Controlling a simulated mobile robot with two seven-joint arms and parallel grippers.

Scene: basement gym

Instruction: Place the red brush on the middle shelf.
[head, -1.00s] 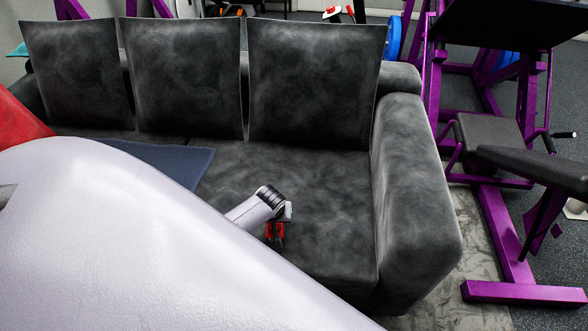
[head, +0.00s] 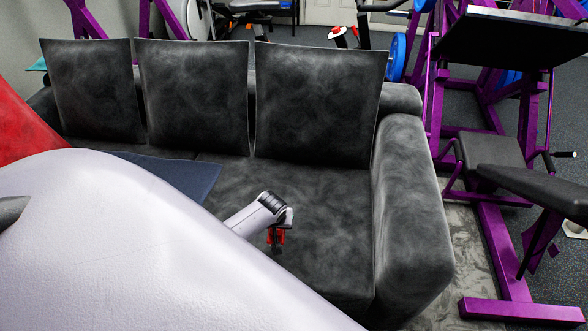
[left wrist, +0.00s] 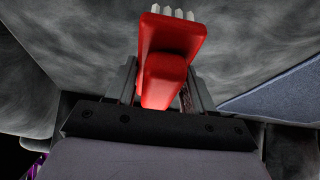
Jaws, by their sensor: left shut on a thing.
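The red brush (left wrist: 172,36) fills the upper middle of the left wrist view, with pale bristles at its far end. My left gripper (left wrist: 161,88) is shut on it, with one finger on each side. In the head view my left gripper (head: 275,236) is small, pointing down in front of the sofa seat. A bit of the red brush (head: 281,237) shows at its fingers. I cannot tell its height above the seat. My right gripper is not in view. No shelf shows in either view.
A dark grey sofa (head: 415,220) with three back cushions fills the middle. A blue-grey cloth (head: 185,176) lies on its seat. Purple gym equipment (head: 505,260) stands close on the right. A narrow strip of floor (head: 465,245) shows between them.

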